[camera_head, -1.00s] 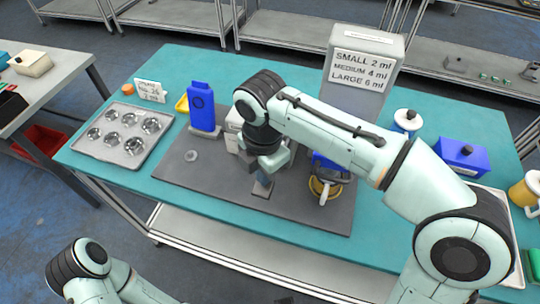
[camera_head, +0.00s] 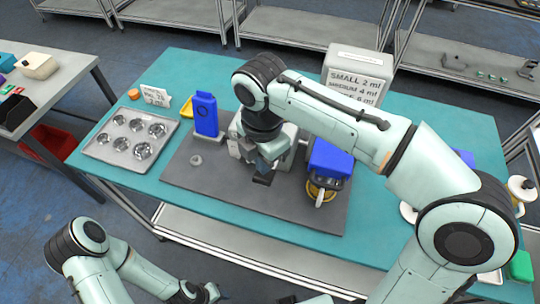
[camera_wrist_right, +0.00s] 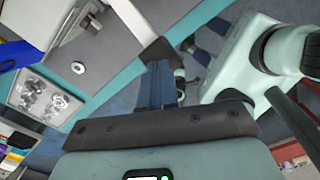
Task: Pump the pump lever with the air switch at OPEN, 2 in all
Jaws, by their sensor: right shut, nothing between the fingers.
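A pale machine (camera_head: 283,143) stands on the grey mat, mostly hidden behind my right arm. I cannot make out its pump lever or air switch with its OPEN mark. My right gripper (camera_head: 264,174) is at the front of this machine, pointing down; its dark fingers (camera_wrist_right: 160,86) are together and empty in the right wrist view. I cannot tell whether it touches the lever. My left arm is low at the left of the head view, its gripper (camera_head: 213,294) at the bottom edge.
A size sign (camera_head: 355,75) stands behind. The front left of the mat is clear.

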